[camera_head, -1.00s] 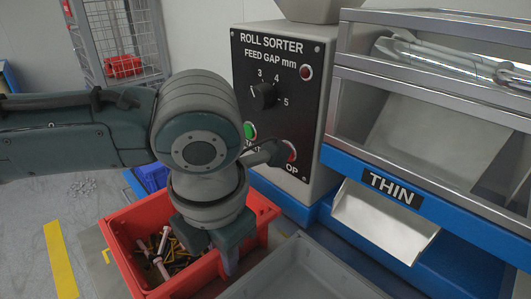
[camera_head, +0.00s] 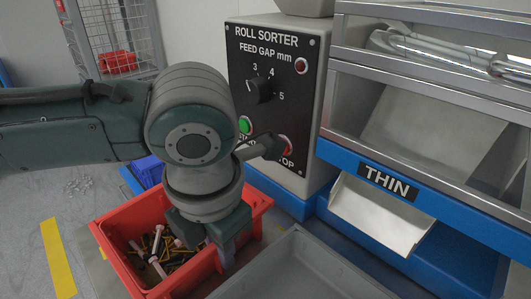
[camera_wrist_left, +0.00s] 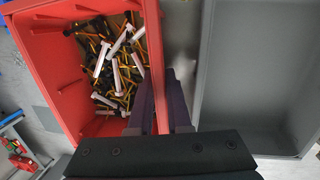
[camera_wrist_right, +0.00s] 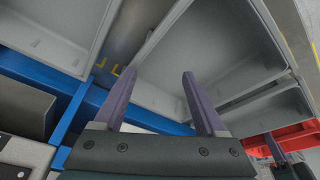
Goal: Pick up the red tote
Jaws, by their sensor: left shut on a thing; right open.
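The red tote (camera_head: 113,253) stands at the lower left of the head view, left of a grey tray. It holds a jumble of white, yellow and dark bolt-like pieces. My left gripper (camera_head: 213,245) is over the tote's right side. In the left wrist view its fingers (camera_wrist_left: 162,110) straddle the red tote's wall (camera_wrist_left: 155,60) and are shut on it. I cannot tell whether the tote's bottom touches its support. My right gripper (camera_wrist_right: 155,98) is open and empty, above grey trays in the right wrist view. It is not seen in the head view.
A grey tray (camera_head: 300,262) lies close right of the tote. The roll sorter panel (camera_head: 270,100) and the THIN chute (camera_head: 380,215) stand behind. A blue bin (camera_head: 147,171) is behind the tote. Another red container (camera_head: 118,62) sits in a wire cage.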

